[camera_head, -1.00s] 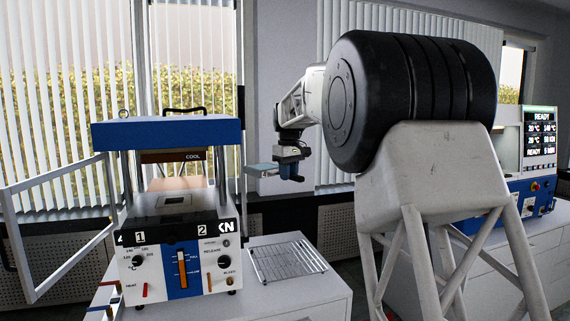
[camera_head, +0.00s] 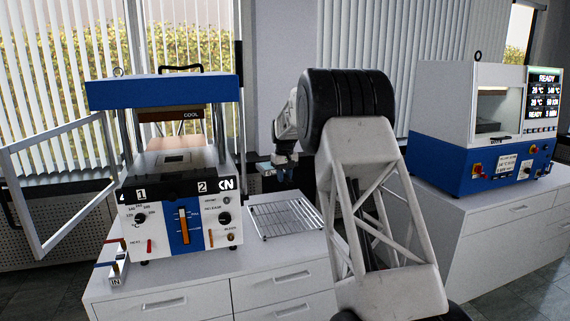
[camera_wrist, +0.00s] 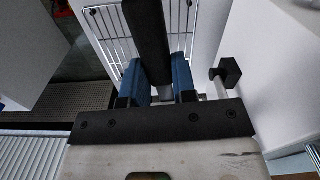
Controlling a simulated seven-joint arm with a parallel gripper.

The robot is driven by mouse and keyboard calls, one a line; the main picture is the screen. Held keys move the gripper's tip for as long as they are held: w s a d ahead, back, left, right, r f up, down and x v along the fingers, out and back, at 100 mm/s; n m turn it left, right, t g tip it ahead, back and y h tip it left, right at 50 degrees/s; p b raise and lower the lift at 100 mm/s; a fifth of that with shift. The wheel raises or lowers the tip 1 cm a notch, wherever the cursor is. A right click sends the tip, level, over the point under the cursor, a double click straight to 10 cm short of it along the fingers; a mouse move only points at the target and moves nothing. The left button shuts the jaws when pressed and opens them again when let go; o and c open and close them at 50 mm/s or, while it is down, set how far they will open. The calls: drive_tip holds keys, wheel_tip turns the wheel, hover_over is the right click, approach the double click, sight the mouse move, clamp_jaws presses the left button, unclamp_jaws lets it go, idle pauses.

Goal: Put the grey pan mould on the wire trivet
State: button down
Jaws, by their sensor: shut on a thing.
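My gripper (camera_head: 284,174) is shut and hangs above the far side of the wire trivet (camera_head: 286,218). The grey pan mould (camera_head: 263,166) juts out from its left side, small and partly hidden by the gripper. In the wrist view, the blue fingers of my gripper (camera_wrist: 162,78) have a small grey piece between them. A black bar hides part of that spot. The trivet (camera_wrist: 109,30) also shows there, beyond the fingers. It lies flat and empty on the white bench, right of the press.
The blue and white press (camera_head: 180,215) stands left of the trivet, its guard frame (camera_head: 45,190) swung open to the left. A second blue and white machine (camera_head: 480,135) stands at right on another white cabinet. A small block (camera_head: 118,265) marked IN sits at the bench's left front.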

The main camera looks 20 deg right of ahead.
drive_tip(key=m, duration=0.2)
hover_over(292, 233)
drive_tip(key=w+a, duration=0.3)
drive_tip(key=a, duration=0.1)
wheel_tip(292, 233, down, 13)
drive_tip(key=shift+n, duration=0.3)
drive_tip(key=a+f, duration=0.3)
drive_tip(key=w+a+f, duration=0.1)
drive_tip(key=a+f, duration=0.4)
drive_tip(key=shift+w+a+f, duration=0.25)
drive_tip(key=shift+a+f, duration=0.05)
drive_tip(key=shift+a, duration=0.05)
drive_tip(key=shift+s+d, duration=0.15)
drive_tip(key=shift+d, duration=0.2)
drive_tip(key=s+d+r+m, duration=0.1)
drive_tip(key=s+d+m, duration=0.2)
drive_tip(key=d, duration=0.9)
drive_tip(key=shift+s+m, duration=0.4)
drive_tip(key=shift+s, duration=0.2)
drive_tip(key=shift+r, duration=0.1)
drive_tip(key=shift+f, duration=3.05)
